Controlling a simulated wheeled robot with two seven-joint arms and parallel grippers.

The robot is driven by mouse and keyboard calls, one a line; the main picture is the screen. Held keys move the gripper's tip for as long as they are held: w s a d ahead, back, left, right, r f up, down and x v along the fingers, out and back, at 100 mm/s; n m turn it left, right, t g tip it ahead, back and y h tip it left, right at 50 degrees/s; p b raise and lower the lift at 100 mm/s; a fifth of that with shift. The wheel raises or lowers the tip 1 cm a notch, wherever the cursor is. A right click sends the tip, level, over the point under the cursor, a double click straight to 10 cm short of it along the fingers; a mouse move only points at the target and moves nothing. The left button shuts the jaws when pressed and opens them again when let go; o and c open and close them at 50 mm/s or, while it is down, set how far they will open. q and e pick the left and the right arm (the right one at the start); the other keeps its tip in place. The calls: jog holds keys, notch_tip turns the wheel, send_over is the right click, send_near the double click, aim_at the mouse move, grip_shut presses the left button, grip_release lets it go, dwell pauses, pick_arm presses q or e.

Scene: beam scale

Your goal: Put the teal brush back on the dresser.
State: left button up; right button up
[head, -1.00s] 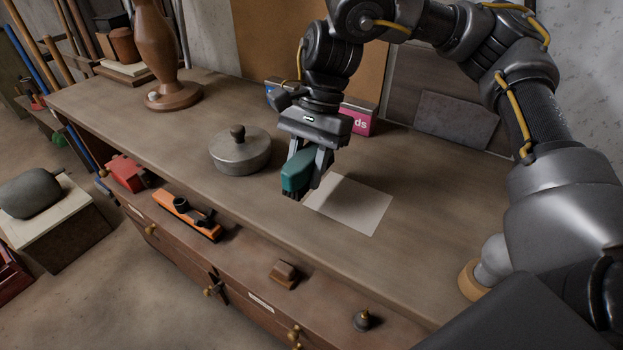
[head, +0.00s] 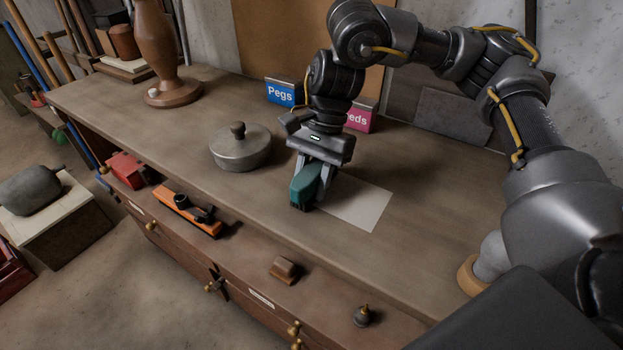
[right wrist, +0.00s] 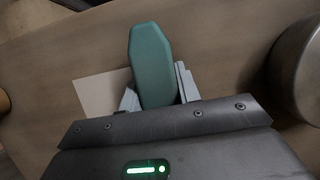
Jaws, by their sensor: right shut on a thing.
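The teal brush (head: 304,184) is in my right gripper (head: 316,178), whose two fingers are shut on it. The brush is at the left edge of a pale rectangular sheet (head: 358,204) on the wooden dresser top (head: 250,207). I cannot tell whether its underside touches the surface. In the right wrist view the brush (right wrist: 152,62) stands out between the grey fingertips (right wrist: 157,98), with the pale sheet (right wrist: 98,95) beside it. My left gripper is not in view.
A round lidded grey pot (head: 240,150) stands left of the gripper. Blue "Pegs" (head: 281,93) and pink (head: 360,118) signs stand behind. An orange plane (head: 190,212) and a wooden block (head: 284,269) lie on the lower front ledge. The top's front middle is clear.

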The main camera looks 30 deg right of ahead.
jog(key=o, duration=0.9)
jog(key=shift+o, duration=0.2)
jog(key=p+v, duration=0.1)
jog(key=v, duration=1)
jog(key=shift+r, duration=0.2)
jog(key=shift+w+d+r+p, duration=0.1)
jog(key=shift+d+r+p, duration=0.15)
jog(key=shift+r, duration=0.2)
jog(key=shift+a, duration=0.1)
